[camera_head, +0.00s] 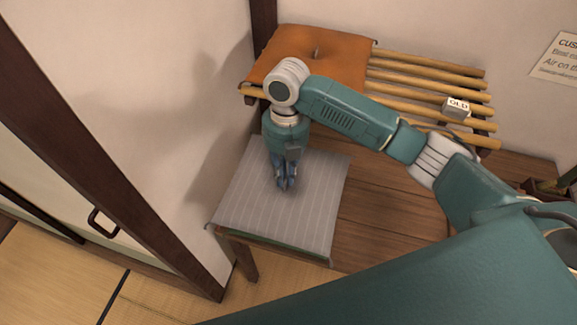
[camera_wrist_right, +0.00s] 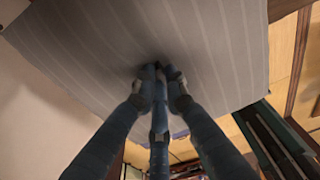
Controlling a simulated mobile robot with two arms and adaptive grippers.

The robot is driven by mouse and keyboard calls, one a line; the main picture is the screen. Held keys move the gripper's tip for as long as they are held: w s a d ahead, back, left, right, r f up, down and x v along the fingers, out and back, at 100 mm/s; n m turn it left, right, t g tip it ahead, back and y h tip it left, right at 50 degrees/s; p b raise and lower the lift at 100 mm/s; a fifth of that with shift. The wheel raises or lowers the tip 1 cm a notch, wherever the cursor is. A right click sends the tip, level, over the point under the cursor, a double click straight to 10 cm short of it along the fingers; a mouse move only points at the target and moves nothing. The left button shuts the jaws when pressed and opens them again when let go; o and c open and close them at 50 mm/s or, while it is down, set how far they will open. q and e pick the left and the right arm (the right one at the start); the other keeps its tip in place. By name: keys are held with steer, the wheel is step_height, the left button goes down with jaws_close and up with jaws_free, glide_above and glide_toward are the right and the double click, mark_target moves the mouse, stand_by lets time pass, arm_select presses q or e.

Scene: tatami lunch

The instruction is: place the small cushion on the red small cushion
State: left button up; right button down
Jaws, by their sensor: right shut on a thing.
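A grey striped cushion (camera_head: 300,225) lies flat over the left end of a low wooden bench in the head view. My right gripper (camera_head: 285,186) points down onto its middle, its blue fingers closed together on the fabric. In the right wrist view the fingers (camera_wrist_right: 160,76) pinch the grey striped cloth (camera_wrist_right: 215,50), which darkens around the tips. An orange-red cushion (camera_head: 335,50) with a tufted centre lies on a slatted rack behind, beyond my right wrist. I cannot tell whether the grey cushion is raised. My left gripper is not in view.
The bamboo slats (camera_head: 430,84) right of the orange-red cushion carry a small block marked OLD (camera_head: 457,107). Bare bench top (camera_head: 385,220) lies right of the grey cushion. A green edge (camera_head: 285,243) shows under its front. Walls close in at left and behind.

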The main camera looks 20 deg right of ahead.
steer(key=w+d, duration=0.1)
steer(key=w, duration=0.1)
steer(key=shift+w+d+r+p, duration=0.2)
steer(key=shift+w+d+p, duration=0.1)
steer(key=shift+d, duration=0.1)
step_height(320, 180, down, 3)
steer(key=shift+r+p, duration=0.1)
steer(key=shift+p, duration=0.65)
steer(key=shift+d+f, duration=0.1)
steer(key=shift+f, duration=0.35)
steer(key=c, duration=1.8)
jaws_free()
steer(key=shift+r, duration=0.1)
